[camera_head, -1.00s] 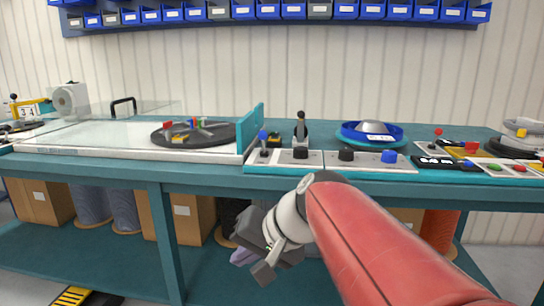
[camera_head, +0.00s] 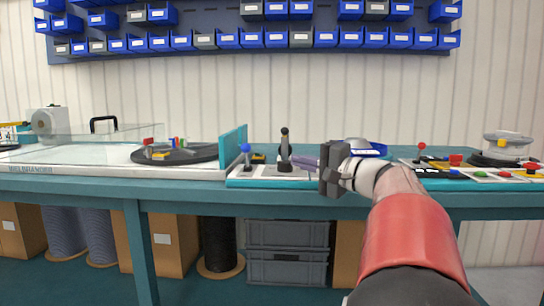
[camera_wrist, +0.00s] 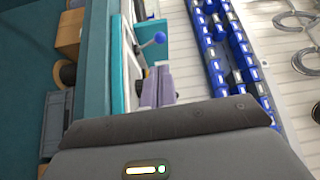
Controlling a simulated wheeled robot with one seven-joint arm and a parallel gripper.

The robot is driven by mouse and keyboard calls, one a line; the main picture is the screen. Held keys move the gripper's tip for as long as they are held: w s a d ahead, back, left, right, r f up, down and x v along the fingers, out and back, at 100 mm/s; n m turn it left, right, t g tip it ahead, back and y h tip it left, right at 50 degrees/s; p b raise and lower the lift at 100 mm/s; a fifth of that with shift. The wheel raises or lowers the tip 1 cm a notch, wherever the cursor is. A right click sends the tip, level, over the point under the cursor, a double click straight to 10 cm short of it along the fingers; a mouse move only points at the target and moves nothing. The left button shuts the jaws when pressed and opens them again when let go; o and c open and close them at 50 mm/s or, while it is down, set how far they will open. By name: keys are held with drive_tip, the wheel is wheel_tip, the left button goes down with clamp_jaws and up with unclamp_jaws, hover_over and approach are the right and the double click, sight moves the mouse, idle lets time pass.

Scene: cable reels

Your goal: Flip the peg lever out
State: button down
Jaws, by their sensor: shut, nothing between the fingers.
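Two upright levers stand on the white control panel (camera_head: 240,178). One has a blue ball knob (camera_head: 246,148), and the other is a taller black-handled lever (camera_head: 284,138). No label shows which is the peg lever. My gripper (camera_head: 296,161) is shut and empty, pointing left, with its purple-grey fingers at the base of the black-handled lever. I cannot tell whether they touch. In the wrist view the closed fingers (camera_wrist: 157,86) point toward the blue ball knob (camera_wrist: 160,37), which stands clear beyond the tips. The black-handled lever is not clear there.
A teal upright plate (camera_head: 233,147) stands left of the levers, beside a dark disc (camera_head: 185,154) with coloured parts. A blue reel dish (camera_head: 374,149) is partly behind my wrist. A red-knobbed lever (camera_head: 422,147) stands to the right. Blue bins (camera_head: 276,39) hang on the wall.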

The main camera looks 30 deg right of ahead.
sight(249, 149)
drive_tip(key=p+x, duration=0.1)
drive_tip(key=x, duration=1.2)
drive_tip(key=shift+w+a, duration=0.15)
drive_tip(key=shift+w, duration=0.15)
drive_tip(key=shift+r, duration=0.1)
drive_tip(key=shift+w+r+p, duration=0.15)
drive_tip(key=shift+p, duration=0.75)
